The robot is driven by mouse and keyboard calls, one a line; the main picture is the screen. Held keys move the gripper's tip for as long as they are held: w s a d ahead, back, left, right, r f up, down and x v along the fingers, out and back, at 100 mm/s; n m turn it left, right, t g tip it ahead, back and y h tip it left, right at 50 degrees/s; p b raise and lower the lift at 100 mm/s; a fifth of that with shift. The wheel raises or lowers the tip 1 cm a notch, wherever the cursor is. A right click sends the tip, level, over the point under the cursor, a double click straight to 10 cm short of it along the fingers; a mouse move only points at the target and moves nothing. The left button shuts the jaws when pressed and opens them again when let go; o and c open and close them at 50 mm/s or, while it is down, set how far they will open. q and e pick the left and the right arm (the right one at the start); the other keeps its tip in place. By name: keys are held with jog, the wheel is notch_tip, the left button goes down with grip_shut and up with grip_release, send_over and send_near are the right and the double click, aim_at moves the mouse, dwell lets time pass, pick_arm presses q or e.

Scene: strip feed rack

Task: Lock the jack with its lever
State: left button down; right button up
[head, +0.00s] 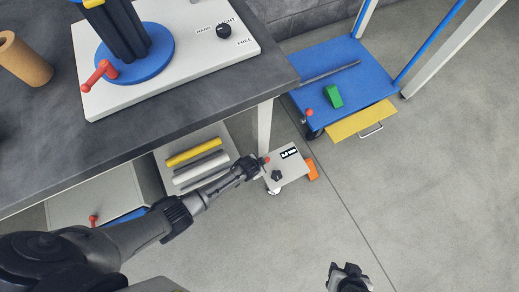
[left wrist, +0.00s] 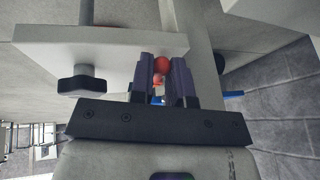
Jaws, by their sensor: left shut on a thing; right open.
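A low pale plate (head: 291,174), which looks like the jack, sits near the floor by the table leg. It carries a black-and-white label, a black star knob (head: 276,176) and an orange part at its right end. A lever with a red ball end (head: 266,159) is at its left edge. My left gripper (head: 257,163) reaches it from the left. In the left wrist view the purple fingers (left wrist: 165,82) are shut around the red ball (left wrist: 162,65), with the plate (left wrist: 120,43) just beyond. The lever's shaft is mostly hidden. My right gripper (head: 348,276) is open and empty, over bare floor.
The dark table (head: 150,125) is above and left, its pale leg (head: 265,125) close beside the plate. A shelf (head: 222,138) with yellow and white rolls lies below. A blue cart (head: 345,62) with a green block (head: 334,96) stands behind. Floor at front right is clear.

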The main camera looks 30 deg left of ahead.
pick_arm(q)
jog(key=shift+w+a+m+h, duration=0.2)
jog(key=shift+a+m+h, duration=0.15)
jog(key=shift+m, duration=0.45)
jog(key=c, duration=1.1)
grip_release()
jog(key=shift+r+p, duration=0.1)
jog(key=shift+p, duration=0.2)
jog(key=p+v, duration=1)
jog(key=v, duration=0.3)
jog(key=shift+r, duration=0.3)
